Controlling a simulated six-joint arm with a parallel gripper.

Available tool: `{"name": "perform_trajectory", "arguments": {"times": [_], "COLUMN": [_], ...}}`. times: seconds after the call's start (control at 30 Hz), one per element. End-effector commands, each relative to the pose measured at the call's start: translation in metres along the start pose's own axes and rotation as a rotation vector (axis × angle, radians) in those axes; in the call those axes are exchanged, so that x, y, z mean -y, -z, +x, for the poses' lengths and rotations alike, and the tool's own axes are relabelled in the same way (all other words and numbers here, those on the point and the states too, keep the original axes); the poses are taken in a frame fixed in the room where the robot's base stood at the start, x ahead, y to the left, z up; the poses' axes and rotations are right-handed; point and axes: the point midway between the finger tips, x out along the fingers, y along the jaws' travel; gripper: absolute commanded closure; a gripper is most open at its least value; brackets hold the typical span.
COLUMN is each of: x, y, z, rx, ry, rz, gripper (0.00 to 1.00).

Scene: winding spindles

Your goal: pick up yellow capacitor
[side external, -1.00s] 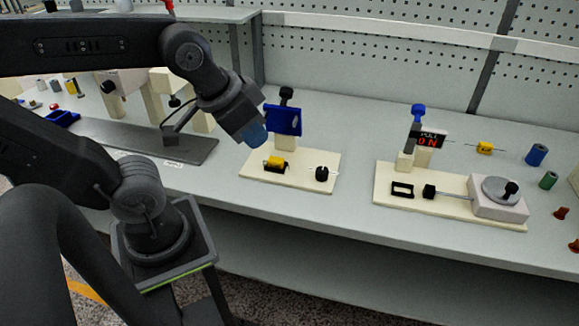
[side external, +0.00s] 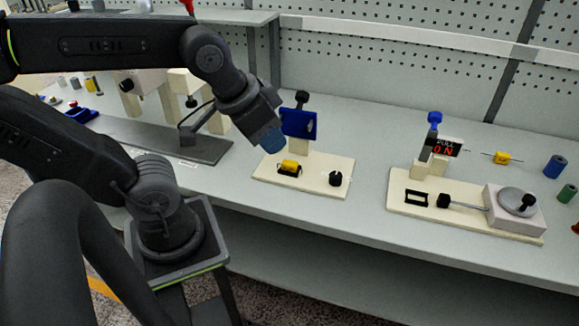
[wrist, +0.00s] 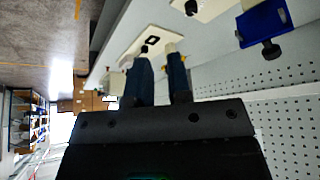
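A yellow part with thin wire leads (side external: 502,158), capacitor-like, lies on the bench at the right, behind the right-hand board. Another yellow block (side external: 289,167) sits in a black holder on the middle board, below the blue panel (side external: 299,123). I cannot tell for sure which is the yellow capacitor. My gripper (side external: 271,139) hangs in the air just left of the blue panel, above and apart from both yellow parts. In the wrist view its two blue fingers (wrist: 160,62) stand apart with nothing between them. No yellow part is clear in the wrist view.
The right board carries a black frame (side external: 416,198), a grey disc crank (side external: 517,202) and a lit sign (side external: 447,146). Blue (side external: 555,166) and green (side external: 567,193) cylinders stand at the far right. A pegboard wall (side external: 400,70) backs the bench. Bench between the boards is clear.

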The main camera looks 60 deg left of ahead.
Motion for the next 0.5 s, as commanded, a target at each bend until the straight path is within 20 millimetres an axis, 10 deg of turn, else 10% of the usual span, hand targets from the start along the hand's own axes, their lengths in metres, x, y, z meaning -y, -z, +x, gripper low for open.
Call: {"name": "perform_trajectory", "arguments": {"times": [0.5], "x": [0.0], "y": [0.0], "z": [0.0], "rx": [0.0], "ry": [0.0], "rz": [0.0], "gripper": [0.32]}}
